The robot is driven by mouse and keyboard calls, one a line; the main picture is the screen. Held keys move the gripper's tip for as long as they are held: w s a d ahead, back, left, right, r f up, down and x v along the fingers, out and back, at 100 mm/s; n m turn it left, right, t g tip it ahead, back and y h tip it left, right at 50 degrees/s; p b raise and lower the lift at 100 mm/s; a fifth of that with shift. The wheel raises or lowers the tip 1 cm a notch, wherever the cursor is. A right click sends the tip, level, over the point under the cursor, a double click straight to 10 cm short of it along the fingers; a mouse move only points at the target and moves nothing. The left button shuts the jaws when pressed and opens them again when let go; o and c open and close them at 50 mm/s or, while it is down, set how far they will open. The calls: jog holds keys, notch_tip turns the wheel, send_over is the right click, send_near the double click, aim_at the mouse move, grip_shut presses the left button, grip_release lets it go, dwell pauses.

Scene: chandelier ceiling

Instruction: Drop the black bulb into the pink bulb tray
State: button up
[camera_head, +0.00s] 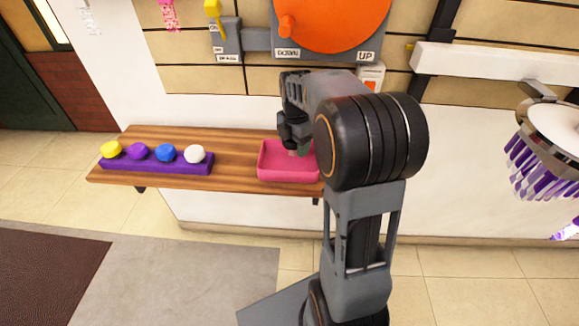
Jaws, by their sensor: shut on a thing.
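The pink bulb tray (288,176) sits on the right part of the wooden shelf, partly behind my arm. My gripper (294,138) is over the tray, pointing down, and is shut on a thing. I take it as the black bulb, but its dark shape cannot be told apart from the dark jaws. A small grey-green patch shows just below the jaws, over the tray's inside. My arm hides the tray's right end.
A purple rack (160,168) on the wooden shelf (235,150) holds yellow (111,149), purple (138,151), blue (165,152) and white (195,154) bulbs. An orange wheel (335,18) is above. A chandelier (555,145) hangs at right.

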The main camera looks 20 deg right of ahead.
jog(key=shift+f, duration=0.4)
jog(key=o, duration=1.1)
jog(key=shift+r, duration=0.15)
notch_tip(320, 180, up, 7)
jog(key=shift+r+p, duration=0.15)
jog(key=shift+p, duration=0.6)
